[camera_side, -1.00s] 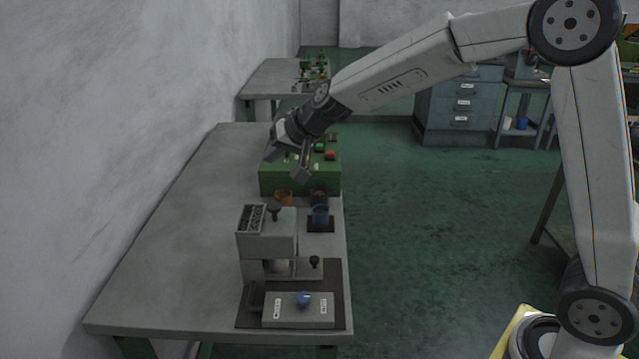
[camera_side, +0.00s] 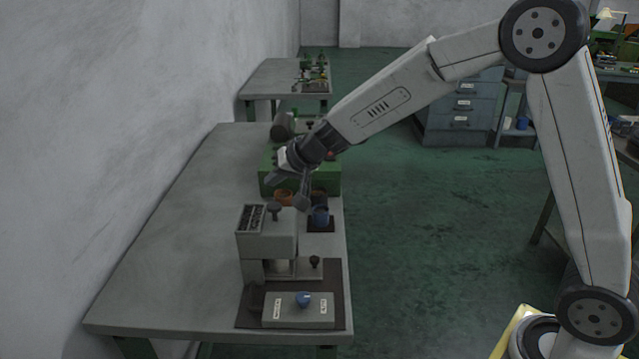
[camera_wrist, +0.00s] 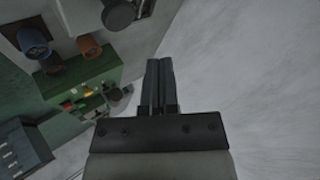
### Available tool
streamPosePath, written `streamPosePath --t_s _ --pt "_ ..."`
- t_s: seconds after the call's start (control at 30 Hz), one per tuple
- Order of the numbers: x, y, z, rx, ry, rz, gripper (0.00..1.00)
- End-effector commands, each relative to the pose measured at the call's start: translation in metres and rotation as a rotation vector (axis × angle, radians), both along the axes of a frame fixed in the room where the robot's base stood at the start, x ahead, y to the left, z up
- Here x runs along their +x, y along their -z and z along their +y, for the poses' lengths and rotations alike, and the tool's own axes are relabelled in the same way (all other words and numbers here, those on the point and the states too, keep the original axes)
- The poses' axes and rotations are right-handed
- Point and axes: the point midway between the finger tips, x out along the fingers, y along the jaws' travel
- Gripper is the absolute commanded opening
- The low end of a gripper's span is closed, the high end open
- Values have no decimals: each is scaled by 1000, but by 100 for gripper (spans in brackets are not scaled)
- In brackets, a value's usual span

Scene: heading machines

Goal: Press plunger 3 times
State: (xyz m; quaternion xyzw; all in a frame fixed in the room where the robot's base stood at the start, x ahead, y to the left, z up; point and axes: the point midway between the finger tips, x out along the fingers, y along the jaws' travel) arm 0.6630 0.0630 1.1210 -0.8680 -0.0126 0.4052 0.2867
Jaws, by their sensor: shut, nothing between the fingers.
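The grey heading machine (camera_side: 267,232) stands on the near part of the bench. A dark mushroom-shaped knob, which looks like the plunger (camera_side: 275,209), stands upright on its top. In the wrist view a dark round knob (camera_wrist: 118,15) at the top edge appears to be the same one. My gripper (camera_side: 271,180) is shut and empty, above and behind the machine in the side view, apart from the plunger. The wrist view shows its two fingers (camera_wrist: 160,66) together with only the bench and wall behind them.
A blue cup (camera_side: 320,216) and an orange pot (camera_side: 284,197) stand behind the machine. A green box (camera_side: 329,184) is farther back. A control box with a blue knob (camera_side: 304,299) lies in front. A wall (camera_side: 120,140) borders the bench on the left; the bench's left part is clear.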

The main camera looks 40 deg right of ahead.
Motion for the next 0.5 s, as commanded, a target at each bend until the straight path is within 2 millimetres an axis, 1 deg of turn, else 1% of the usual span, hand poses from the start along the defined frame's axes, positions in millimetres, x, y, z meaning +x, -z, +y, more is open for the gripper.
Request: streamPosePath --t_s 0.1,0.5 --pt "0 9 0 -1 1 2 0" --pt "0 28 0 1 0 1 0"
